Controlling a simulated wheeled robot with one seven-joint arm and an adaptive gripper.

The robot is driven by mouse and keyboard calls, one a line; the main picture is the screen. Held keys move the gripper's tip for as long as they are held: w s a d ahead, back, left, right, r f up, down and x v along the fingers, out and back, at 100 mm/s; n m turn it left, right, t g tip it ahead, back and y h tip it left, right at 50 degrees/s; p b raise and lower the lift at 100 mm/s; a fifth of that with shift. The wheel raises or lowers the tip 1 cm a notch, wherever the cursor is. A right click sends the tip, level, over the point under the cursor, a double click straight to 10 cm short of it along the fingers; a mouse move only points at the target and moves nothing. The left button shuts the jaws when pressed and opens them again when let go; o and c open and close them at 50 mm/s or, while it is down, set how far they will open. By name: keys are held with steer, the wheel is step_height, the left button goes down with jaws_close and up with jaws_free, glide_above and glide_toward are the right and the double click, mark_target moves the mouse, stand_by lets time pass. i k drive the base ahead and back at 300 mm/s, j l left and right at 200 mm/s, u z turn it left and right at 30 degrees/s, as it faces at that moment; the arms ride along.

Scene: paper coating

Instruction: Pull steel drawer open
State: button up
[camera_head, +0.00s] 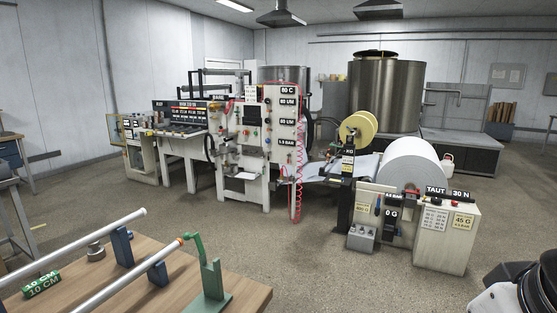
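I cannot make out a steel drawer for sure in the head view. A grey steel bench (462,158) stands at the back right beside a large steel tank (386,95), but no drawer front or handle is clear on it. Part of my arm, white and black, shows at the bottom right corner. My gripper's fingers are not in view.
A wooden table (180,290) at the front left bears metal rods, a green stand (211,283) and a green "10 CM" block (42,284). A coating machine (265,130) and a white paper roll (412,165) fill the middle. Open floor (300,270) lies between.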

mark_target(258, 148)
steer(key=i+l+z, duration=0.3)
steer(key=i, duration=0.2)
steer(key=i+l+z, duration=0.1)
steer(key=i+z, duration=0.2)
steer(key=i, duration=0.2)
steer(key=i+u, duration=0.15)
steer(key=i, duration=0.4)
steer(key=i+l+u, duration=0.15)
steer(key=i, duration=0.4)
steer(key=i+l+u, duration=0.1)
steer(key=i, duration=0.5)
steer(key=i+u, duration=0.3)
steer(key=i, duration=0.25)
steer(key=i+u, duration=0.3)
steer(key=i, duration=0.25)
steer(key=i+l+u, duration=0.3)
steer(key=i, duration=0.25)
steer(key=i+j+u, duration=0.15)
steer(key=i+u, duration=1)
steer(key=i+z, duration=0.2)
steer(key=i, duration=0.25)
steer(key=i+j+z, duration=0.1)
steer(key=i+z, duration=0.15)
steer(key=i, duration=0.2)
steer(key=i+j+z, duration=0.2)
steer(key=i, duration=0.25)
steer(key=i+j+z, duration=0.25)
steer(key=i, duration=0.15)
